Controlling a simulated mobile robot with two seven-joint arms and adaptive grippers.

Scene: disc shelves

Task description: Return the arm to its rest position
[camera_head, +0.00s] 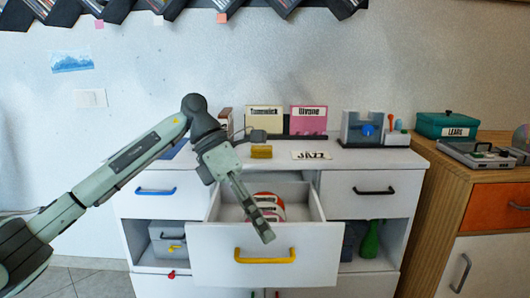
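My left arm comes in from the left, and its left gripper (255,215) hangs over the open middle drawer (215,245) of the white cabinet, pointing down and to the right. I see the fingers nearly edge-on, so whether they are apart or together is unclear. A red and white round thing (268,201) lies in the drawer, behind the fingers and partly hidden by them. I cannot tell whether the gripper touches it. The drawer has a yellow handle (265,256). My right gripper is out of view.
A wooden cabinet (437,200) is at right. A shelf of discs (180,8) hangs above. The left floor is clear.

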